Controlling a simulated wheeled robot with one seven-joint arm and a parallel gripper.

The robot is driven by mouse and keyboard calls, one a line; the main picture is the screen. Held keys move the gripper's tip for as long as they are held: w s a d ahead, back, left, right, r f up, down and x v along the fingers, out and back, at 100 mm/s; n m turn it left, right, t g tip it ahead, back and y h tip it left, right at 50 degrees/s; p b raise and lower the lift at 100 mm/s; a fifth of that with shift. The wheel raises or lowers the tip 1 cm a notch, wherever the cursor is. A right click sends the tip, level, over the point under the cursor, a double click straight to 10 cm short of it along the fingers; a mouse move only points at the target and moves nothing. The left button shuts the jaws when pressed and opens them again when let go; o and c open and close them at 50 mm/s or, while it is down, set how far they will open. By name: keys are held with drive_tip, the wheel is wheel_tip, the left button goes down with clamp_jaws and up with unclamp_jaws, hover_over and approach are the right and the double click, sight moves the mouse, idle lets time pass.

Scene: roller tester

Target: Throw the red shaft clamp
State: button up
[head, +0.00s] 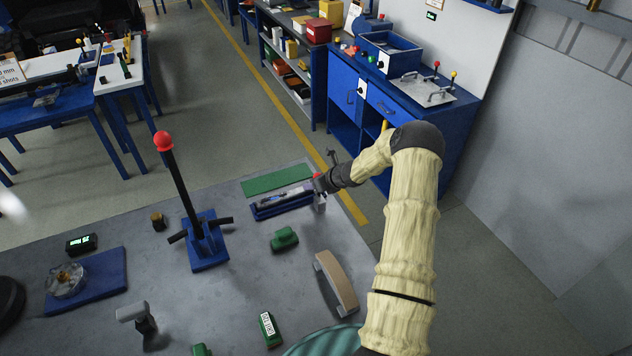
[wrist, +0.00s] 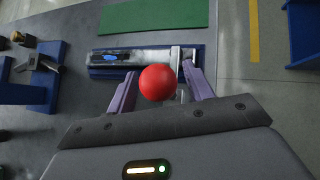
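The red shaft clamp shows as a round red knob (wrist: 157,82) in the wrist view. It sits at the right end of a blue fixture (wrist: 103,72) that carries a silver shaft (wrist: 138,56). In the head view the red knob (head: 318,176) is small and partly covered by my gripper (head: 322,188). In the wrist view the two purple fingers of my gripper (wrist: 160,85) stand on either side of the knob, with a gap visible on both sides. The gripper is open. The clamp's lower part is mostly hidden beneath the knob.
A tall black lever with a red ball (head: 178,175) stands on a blue base left of the fixture. A green mat (head: 276,179) lies behind the fixture. A green block (head: 284,238) and a tan handle (head: 336,283) lie in front on the grey table.

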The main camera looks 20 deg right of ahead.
drive_tip(key=shift+r, duration=0.25)
drive_tip(key=shift+s, duration=0.1)
drive_tip(key=shift+s+d+r, duration=0.15)
drive_tip(key=shift+s+r, duration=0.05)
drive_tip(key=shift+r, duration=0.05)
drive_tip(key=b+v, duration=0.2)
drive_tip(key=v, duration=1.4)
drive_tip(key=shift+s+r+b, duration=0.15)
drive_tip(key=shift+s+b, duration=0.05)
drive_tip(key=shift+b, duration=0.2)
